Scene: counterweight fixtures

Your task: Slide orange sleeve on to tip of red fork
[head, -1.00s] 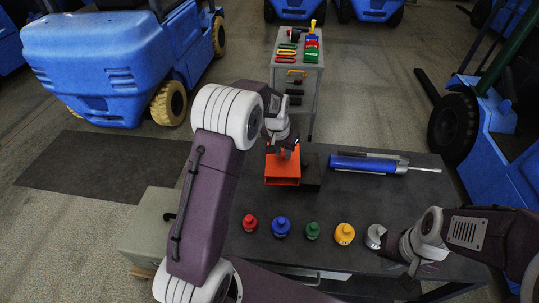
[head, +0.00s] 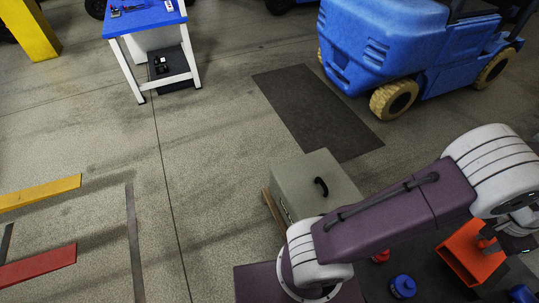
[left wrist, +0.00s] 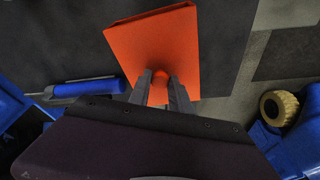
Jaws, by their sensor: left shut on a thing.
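The orange sleeve (head: 462,262) is a flat, open-ended box at the lower right of the head view. It also fills the upper middle of the left wrist view (left wrist: 165,42). My left gripper (left wrist: 160,86) is shut on the round orange knob on the sleeve's face. In the head view the left gripper (head: 488,242) is partly hidden by its own arm. The red fork (head: 38,268) is a flat bar at the lower left of the head view, its tip pointing right, far from the sleeve. My right gripper is out of view.
A yellow fork (head: 42,192) lies parallel behind the red one. Open floor separates the forks from a grey box (head: 312,185). Red (head: 380,256) and blue (head: 402,287) bottles stand near the sleeve. A blue-topped table (head: 145,20) and blue forklift (head: 385,45) are farther back.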

